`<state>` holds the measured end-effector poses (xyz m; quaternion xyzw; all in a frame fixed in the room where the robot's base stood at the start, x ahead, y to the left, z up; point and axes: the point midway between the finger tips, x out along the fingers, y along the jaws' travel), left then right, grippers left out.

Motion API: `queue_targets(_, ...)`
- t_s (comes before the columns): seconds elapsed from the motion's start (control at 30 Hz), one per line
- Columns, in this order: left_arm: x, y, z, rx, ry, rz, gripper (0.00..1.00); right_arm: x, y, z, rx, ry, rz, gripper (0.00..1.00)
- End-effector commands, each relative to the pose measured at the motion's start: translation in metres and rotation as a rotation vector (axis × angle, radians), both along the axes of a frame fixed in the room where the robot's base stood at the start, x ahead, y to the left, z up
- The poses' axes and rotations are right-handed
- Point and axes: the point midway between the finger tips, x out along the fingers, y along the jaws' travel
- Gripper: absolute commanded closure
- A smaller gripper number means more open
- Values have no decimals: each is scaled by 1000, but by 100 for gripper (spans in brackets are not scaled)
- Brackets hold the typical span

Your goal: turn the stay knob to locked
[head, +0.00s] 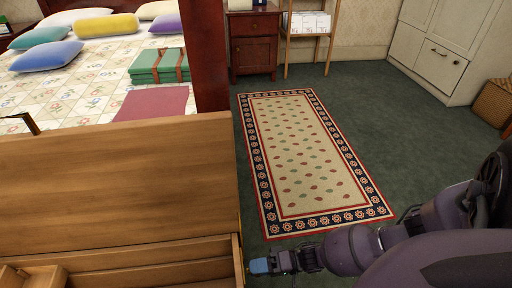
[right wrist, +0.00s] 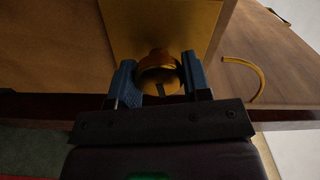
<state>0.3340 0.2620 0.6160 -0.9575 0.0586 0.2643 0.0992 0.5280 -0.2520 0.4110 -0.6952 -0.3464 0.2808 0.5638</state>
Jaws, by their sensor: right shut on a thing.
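The stay knob (right wrist: 158,66) is a round brass knob with a dark slot in its face, in the right wrist view. It stands on a brass-coloured plate (right wrist: 165,22) on the wooden furniture. My right gripper (right wrist: 160,82) has its blue fingers on both sides of the knob and is shut on it. In the head view my right gripper (head: 260,266) is at the right side of the wooden chest (head: 120,175), near its front. The knob is hidden in the head view. I cannot tell from the slot whether it is locked. My left gripper is not in view.
A curved brass handle or rod (right wrist: 250,78) is right of the knob. The chest has open compartments (head: 40,275) at the front. A patterned rug (head: 305,155) lies on clear green carpet to the right. A bed (head: 80,80) and a red cabinet (head: 253,45) stand behind.

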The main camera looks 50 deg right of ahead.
Motion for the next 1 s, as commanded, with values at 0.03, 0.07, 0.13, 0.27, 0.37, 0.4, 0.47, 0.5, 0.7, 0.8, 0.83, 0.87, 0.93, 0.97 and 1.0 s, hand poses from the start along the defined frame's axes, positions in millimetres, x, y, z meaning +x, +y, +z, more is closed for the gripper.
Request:
queue_targets(0.03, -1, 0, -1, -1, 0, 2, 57, -2, -1, -2, 18, 30, 2, 79)
queue_targets(0.07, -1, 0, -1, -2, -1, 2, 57, -2, -1, -2, 28, 45, 2, 79)
queue_targets(0.13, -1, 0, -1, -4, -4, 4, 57, -2, -1, -2, 53, 78, 0, 79)
queue_targets(0.27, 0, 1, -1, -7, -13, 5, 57, -2, -1, -3, 90, 126, 0, 79)
queue_targets(0.37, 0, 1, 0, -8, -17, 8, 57, -1, -1, -2, 110, 151, 0, 79)
queue_targets(0.4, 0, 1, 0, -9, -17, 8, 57, -1, -1, -2, 116, 159, 0, 79)
queue_targets(0.47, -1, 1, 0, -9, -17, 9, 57, -1, -1, -2, 122, 167, 0, 79)
queue_targets(0.5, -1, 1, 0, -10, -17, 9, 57, -1, -1, -2, 126, 172, 0, 79)
queue_targets(0.7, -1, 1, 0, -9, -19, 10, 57, -1, -1, -2, 134, 182, -1, 79)
queue_targets(0.8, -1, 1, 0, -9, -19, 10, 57, -1, -1, -2, 135, 182, 0, 79)
queue_targets(0.83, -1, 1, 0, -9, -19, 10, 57, -1, -1, -2, 135, 182, 0, 79)
queue_targets(0.87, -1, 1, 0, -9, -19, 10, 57, -1, -1, -2, 135, 182, 0, 79)
queue_targets(0.93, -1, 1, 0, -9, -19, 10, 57, -1, -1, -2, 134, 181, 0, 79)
queue_targets(0.97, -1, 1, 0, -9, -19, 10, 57, -1, -1, -2, 134, 181, 0, 79)
queue_targets(1.0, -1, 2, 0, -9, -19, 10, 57, -1, -1, -2, 134, 181, 0, 53)
